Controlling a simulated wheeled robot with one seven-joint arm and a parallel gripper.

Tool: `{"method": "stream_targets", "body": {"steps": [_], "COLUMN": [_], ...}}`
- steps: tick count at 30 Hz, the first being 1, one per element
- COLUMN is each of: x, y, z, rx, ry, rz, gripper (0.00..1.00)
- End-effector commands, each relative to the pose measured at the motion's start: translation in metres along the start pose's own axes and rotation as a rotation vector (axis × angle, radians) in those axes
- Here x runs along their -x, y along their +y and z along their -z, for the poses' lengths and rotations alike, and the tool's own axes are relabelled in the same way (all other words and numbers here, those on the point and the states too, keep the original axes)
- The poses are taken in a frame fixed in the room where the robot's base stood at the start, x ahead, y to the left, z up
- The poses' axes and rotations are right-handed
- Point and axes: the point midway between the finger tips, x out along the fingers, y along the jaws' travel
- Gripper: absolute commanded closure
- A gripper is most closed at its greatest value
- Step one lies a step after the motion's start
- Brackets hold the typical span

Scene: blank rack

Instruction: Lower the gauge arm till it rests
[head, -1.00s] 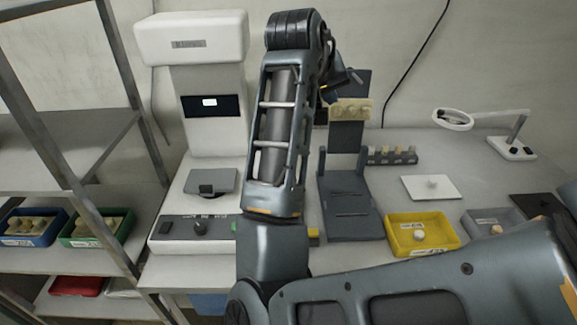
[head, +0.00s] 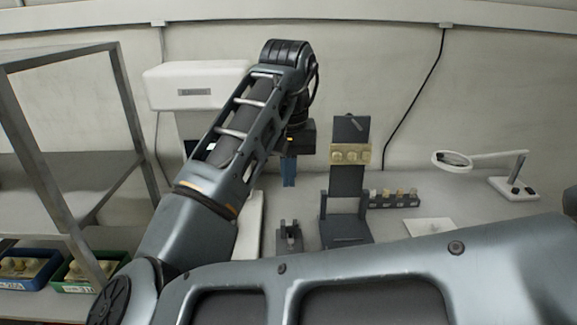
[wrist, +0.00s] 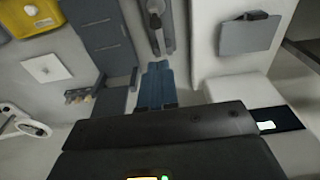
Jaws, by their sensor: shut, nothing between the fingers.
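A small dark grey bracket with a lighter upright piece (head: 290,237) stands on the bench; I take it for the gauge. In the wrist view, its narrow grey body with a pale arm (wrist: 156,26) lies just beyond the fingertips. Whether the arm is raised or resting is unclear. My gripper (head: 289,184) points down above the bracket, its blue fingers together and empty. In the wrist view, the shut fingers (wrist: 157,66) appear near the bracket's end, and I see no clear contact.
A dark fixture (head: 347,183) with a tan block (head: 350,154) stands close right. The white machine (head: 196,85) is left, partly behind my arm. A magnifier (head: 452,159) and white plate (head: 428,226) are farther right. A yellow bin (wrist: 38,16) shows in the wrist view.

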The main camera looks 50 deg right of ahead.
Motion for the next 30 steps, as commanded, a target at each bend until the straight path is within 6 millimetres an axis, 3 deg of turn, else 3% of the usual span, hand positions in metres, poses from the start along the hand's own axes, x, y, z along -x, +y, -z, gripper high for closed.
{"method": "stream_targets", "body": {"steps": [6,12,19,30], "x": [-0.046,-0.072,-0.085,-0.086], "y": [0.001,0.001,0.001,0.001], "z": [0.0,-0.012,-0.02,-0.021], "rx": [0.002,0.001,0.0,0.0], "ry": [0.0,0.001,0.001,0.003], "rz": [-0.005,-0.003,0.0,-0.001], "gripper": [1.0,1.0,1.0,1.0]}}
